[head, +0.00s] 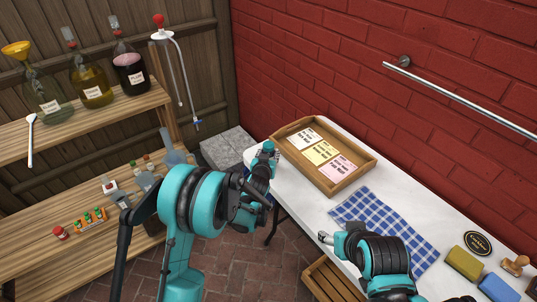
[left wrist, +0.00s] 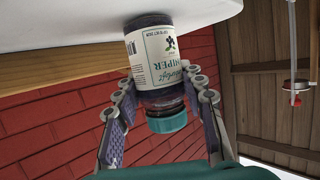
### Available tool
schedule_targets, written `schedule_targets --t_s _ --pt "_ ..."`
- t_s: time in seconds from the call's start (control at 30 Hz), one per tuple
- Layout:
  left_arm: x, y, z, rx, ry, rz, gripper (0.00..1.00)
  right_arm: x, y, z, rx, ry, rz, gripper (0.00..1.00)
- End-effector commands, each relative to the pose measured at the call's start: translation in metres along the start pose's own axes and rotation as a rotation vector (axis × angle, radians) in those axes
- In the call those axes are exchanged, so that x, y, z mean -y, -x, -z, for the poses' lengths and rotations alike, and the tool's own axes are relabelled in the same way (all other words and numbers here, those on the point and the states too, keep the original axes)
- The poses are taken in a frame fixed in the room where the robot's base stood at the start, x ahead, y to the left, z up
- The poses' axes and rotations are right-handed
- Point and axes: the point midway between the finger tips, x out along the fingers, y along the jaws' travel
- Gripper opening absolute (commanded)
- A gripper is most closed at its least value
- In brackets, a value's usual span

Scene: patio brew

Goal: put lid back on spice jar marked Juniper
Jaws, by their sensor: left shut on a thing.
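The spice jar (left wrist: 155,50) in the left wrist view has a white label with large letters ending in "NIPER". A teal lid (left wrist: 167,122) shows at the jar's top end; I cannot tell whether it is fully seated. The left wrist picture is upside down, and the jar's base is at the white table's surface. My left gripper (left wrist: 160,84) is shut on the jar's body, with a finger on each side. In the head view this gripper (head: 266,150) is at the table's left corner. My right gripper (head: 325,238) is over the table's front edge; its opening is unclear.
A wooden tray (head: 350,182) with note cards stands beside my left gripper on the white table (head: 300,195). A blue checked cloth (head: 405,232), sponges (head: 462,263) and a stamp (head: 515,264) lie to the right. Small jars (head: 90,220) and bottles stand on the wooden shelves.

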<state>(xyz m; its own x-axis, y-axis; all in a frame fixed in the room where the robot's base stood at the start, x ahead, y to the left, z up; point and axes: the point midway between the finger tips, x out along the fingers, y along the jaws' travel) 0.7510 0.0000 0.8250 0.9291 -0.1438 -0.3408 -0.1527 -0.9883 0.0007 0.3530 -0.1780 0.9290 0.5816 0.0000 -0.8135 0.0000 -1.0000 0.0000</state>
Motion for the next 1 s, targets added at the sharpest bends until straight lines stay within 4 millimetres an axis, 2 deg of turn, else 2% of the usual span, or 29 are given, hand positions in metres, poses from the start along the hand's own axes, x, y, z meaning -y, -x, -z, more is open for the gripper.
schedule_targets --t_s 0.03,0.07,0.1,0.13,0.47,0.53,0.67,1.0 --pt "0.0 -0.001 -0.002 0.0 0.0 0.0 0.0 0.0 0.0 0.0 0.0 0.0 0.0 0.61" --pt "0.0 -0.001 -0.001 0.0 0.0 0.0 0.48 0.0 0.0 0.0 0.0 0.0 0.0 0.61" --pt "0.0 -0.001 -0.001 0.0 0.0 0.0 0.58 0.0 0.0 0.0 0.0 0.0 0.0 0.61" --pt "0.0 -0.001 -0.001 0.0 0.0 0.0 0.61 0.0 0.0 0.0 0.0 0.0 0.0 0.61" --pt "0.0 0.001 0.001 0.0 0.0 0.0 0.61 0.0 0.0 0.0 0.0 0.0 0.0 0.61" --pt "0.0 0.006 0.002 0.0 0.0 0.0 0.61 0.0 0.002 0.002 0.0 0.0 0.0 0.61" --pt "0.0 0.028 0.004 0.0 0.0 -0.001 0.61 0.0 0.01 0.007 0.0 0.0 0.0 0.61" --pt "0.0 0.098 0.004 0.0 -0.001 0.0 0.61 0.0 0.028 0.02 0.0 0.0 0.0 0.61"
